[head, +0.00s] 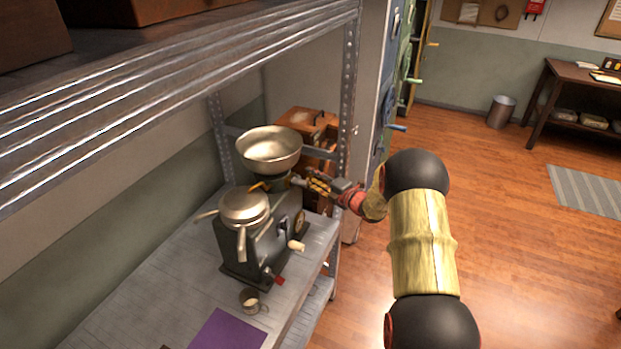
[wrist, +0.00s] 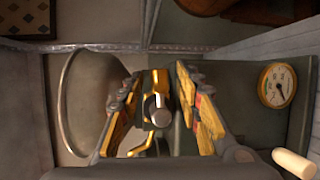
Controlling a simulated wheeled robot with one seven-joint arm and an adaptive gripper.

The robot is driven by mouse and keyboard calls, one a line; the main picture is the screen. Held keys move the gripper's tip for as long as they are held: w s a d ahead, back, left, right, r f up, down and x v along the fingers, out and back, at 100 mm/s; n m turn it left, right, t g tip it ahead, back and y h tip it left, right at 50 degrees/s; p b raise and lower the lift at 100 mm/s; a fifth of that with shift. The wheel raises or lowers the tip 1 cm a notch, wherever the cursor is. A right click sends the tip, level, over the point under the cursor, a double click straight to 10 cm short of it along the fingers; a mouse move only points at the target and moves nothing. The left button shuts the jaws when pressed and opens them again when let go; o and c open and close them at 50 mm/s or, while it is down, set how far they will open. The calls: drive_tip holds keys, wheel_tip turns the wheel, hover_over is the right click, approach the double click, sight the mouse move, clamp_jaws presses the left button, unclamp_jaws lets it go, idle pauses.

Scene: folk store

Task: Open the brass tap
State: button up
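The brass tap (wrist: 157,82) is on the grey-green machine (head: 265,235), below the wide metal bowl (head: 269,148). In the head view only a small golden part of the tap (head: 261,185) shows beside the bowl's base. My gripper (head: 303,183) reaches in from the right, just below the bowl's right edge. In the wrist view my gripper (wrist: 157,88) has its two fingers apart, one on each side of the tap. Gaps show between the fingers and the tap, and I see no clear contact. The far side of the tap is hidden.
The machine stands on a metal shelf (head: 130,315) with an upper shelf (head: 180,80) overhead and a post (head: 346,110) close to my arm. A small cup (head: 250,300) and a purple sheet (head: 228,331) lie in front. A wooden box (head: 306,122) is behind.

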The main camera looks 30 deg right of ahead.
drive_tip(key=shift+x, duration=0.8)
drive_tip(key=c, duration=0.3)
clamp_jaws()
